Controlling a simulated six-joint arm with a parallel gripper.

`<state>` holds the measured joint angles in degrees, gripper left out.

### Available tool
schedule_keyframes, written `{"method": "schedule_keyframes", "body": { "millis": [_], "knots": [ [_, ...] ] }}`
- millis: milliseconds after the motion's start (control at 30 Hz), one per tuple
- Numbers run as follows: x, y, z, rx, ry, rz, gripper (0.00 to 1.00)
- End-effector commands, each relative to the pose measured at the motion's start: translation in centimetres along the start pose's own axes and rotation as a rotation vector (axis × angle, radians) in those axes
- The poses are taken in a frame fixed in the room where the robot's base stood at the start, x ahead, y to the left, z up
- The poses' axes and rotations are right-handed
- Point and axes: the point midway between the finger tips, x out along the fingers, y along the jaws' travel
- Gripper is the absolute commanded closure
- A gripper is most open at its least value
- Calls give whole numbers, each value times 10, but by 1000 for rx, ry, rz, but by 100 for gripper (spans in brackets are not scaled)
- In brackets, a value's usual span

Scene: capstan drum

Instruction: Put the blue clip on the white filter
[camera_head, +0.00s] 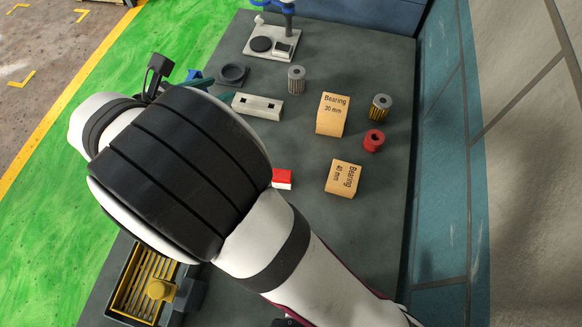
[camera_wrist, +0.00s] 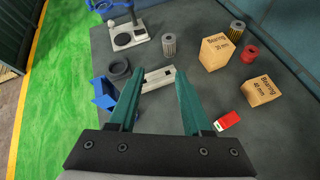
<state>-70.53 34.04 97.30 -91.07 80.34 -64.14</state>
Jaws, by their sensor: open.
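The blue clip (camera_wrist: 103,93) lies at the left edge of the table in the wrist view, just left of my gripper's left finger, which hides part of it. In the head view only a small bit of the clip (camera_head: 194,75) shows behind my arm. The white filter (camera_head: 297,79) is an upright pleated cylinder with a grey top. It also stands beyond my fingertips in the wrist view (camera_wrist: 169,45). My gripper (camera_wrist: 160,75) is open with two green fingers and nothing between them. My arm mostly hides it in the head view.
A pale slotted block (camera_head: 258,106) lies ahead of my fingers, near a dark ring (camera_head: 234,74). Two bearing boxes (camera_head: 333,114) (camera_head: 343,178), a yellow-pleated filter (camera_head: 380,107) and a red bushing (camera_head: 373,141) stand right. A red-white block (camera_wrist: 227,121) lies right of my gripper.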

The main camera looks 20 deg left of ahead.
Motion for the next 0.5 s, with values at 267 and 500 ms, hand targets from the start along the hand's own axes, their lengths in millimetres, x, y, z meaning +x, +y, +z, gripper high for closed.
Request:
{"method": "schedule_keyframes", "body": {
  "millis": [267,500],
  "knots": [
    [-24,-330,80,1783,27,-1134,51],
    [-91,-358,30,-2661,148,1638,51]
  ]
}}
